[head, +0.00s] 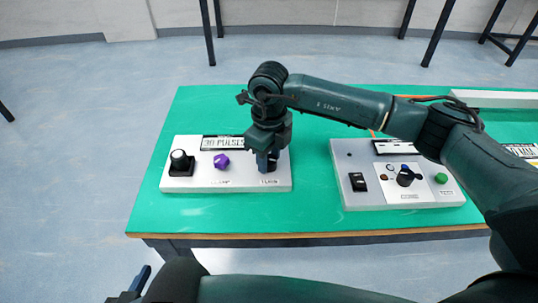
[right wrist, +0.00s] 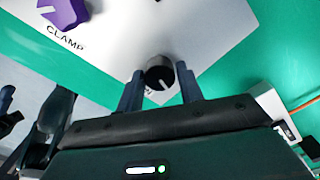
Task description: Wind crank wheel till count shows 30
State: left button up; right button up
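A grey-white panel (head: 225,184) on the green table has a small sign (head: 223,143) that seems to read "30 PULSES". My right gripper (head: 268,160) points down at the panel's right end. In the right wrist view its fingers (right wrist: 160,82) sit on both sides of a black knob (right wrist: 159,72) with a white pointer line, and the knob fills the gap. The knob's label is mostly hidden. My left gripper (head: 128,292) shows only partly at the bottom left edge; its fingers are unclear. I cannot make out a crank wheel or a count.
A second panel (head: 349,190) to the right has a black switch (head: 358,182), a dial knob (head: 405,177) and a green button (head: 441,178).

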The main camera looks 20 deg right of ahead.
aim_at(269, 159)
jog(key=o, duration=0.3)
notch_tip(269, 159, up, 13)
jog(key=shift+r, duration=0.1)
dwell(0.4)
dwell(0.4)
